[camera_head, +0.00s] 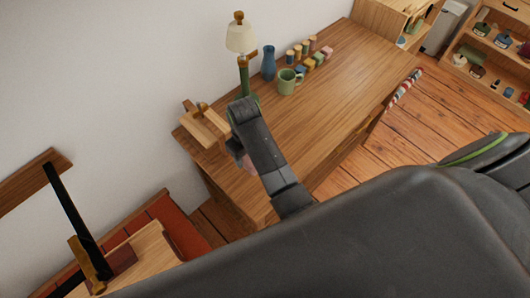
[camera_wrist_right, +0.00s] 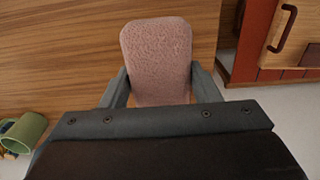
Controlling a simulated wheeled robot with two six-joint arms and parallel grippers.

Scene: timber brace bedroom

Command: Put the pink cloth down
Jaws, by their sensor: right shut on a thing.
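The pink cloth (camera_wrist_right: 157,55) is a rounded, textured pad between the two fingers of my right gripper (camera_wrist_right: 160,88) in the right wrist view. The gripper is shut on it, with the desk's wooden surface (camera_wrist_right: 60,60) behind. I cannot tell whether the cloth touches the desk. In the head view my right gripper (camera_head: 240,155) is at the near left end of the desk (camera_head: 340,75), mostly hidden by its own arm, with only a small pinkish patch of cloth (camera_head: 234,147) showing. My left gripper is not in view.
A green mug (camera_head: 288,82), blue vase (camera_head: 268,64), lamp (camera_head: 241,38) and several small colored blocks (camera_head: 312,60) stand toward the desk's back. A wooden stand (camera_head: 205,125) is at its left corner. The desk's right part is clear.

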